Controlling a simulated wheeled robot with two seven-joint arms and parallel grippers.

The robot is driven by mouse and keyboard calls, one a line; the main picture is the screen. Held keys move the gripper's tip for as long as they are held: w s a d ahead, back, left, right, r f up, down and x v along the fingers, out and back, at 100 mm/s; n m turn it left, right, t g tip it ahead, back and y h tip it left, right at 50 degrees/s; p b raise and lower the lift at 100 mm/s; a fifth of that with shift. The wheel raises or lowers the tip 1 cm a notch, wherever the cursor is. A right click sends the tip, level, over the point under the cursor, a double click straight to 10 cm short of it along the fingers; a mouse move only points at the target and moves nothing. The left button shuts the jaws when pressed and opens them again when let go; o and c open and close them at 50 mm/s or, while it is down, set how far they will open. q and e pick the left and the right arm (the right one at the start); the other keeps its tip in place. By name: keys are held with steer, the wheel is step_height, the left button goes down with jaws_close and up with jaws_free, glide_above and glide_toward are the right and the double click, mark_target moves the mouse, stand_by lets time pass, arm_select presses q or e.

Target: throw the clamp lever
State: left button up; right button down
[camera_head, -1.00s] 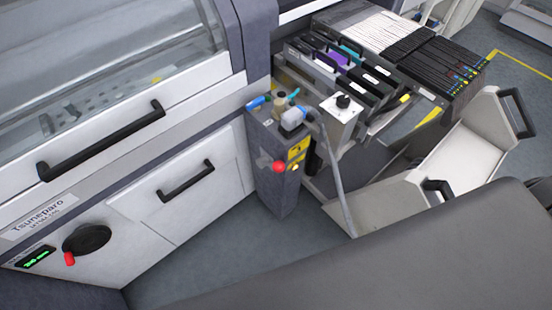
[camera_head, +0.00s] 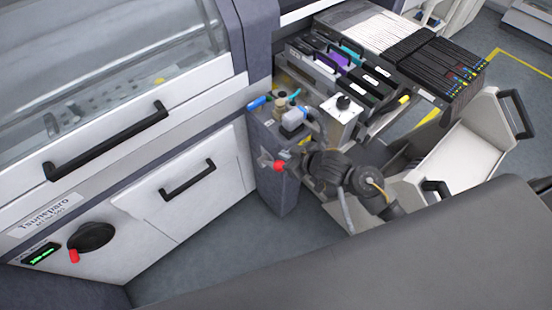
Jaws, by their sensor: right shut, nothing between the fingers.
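A red ball knob (camera_head: 280,166), which looks like the end of the clamp lever, sticks out from the front of a grey post (camera_head: 276,195) beside the machine. The lever's shaft is too small to make out. My right gripper (camera_head: 304,166) comes in from the right, shut and empty, just right of the red knob. I cannot tell whether it touches the knob or the post. My left gripper is out of view.
A feeder trolley with dark and coloured feeders (camera_head: 345,68) stands behind the post. The machine's black handle (camera_head: 187,180) is at left.

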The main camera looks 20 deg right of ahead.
mark_target(277, 162)
steer(key=w+f, duration=0.1)
steer(key=f, duration=0.1)
steer(key=w+a+f, duration=0.1)
steer(key=w+f, duration=0.1)
steer(key=f, duration=0.1)
steer(key=w+a+f, duration=0.1)
steer(key=w+f, duration=0.1)
steer(key=shift+w+a+f+p, duration=0.1)
steer(key=shift+w+f+p, duration=0.1)
steer(key=shift+f+p, duration=0.1)
steer(key=shift+s+d+f, duration=0.2)
steer(key=shift+s+d, duration=0.1)
steer(key=shift+s, duration=0.15)
steer(key=shift+f, duration=0.15)
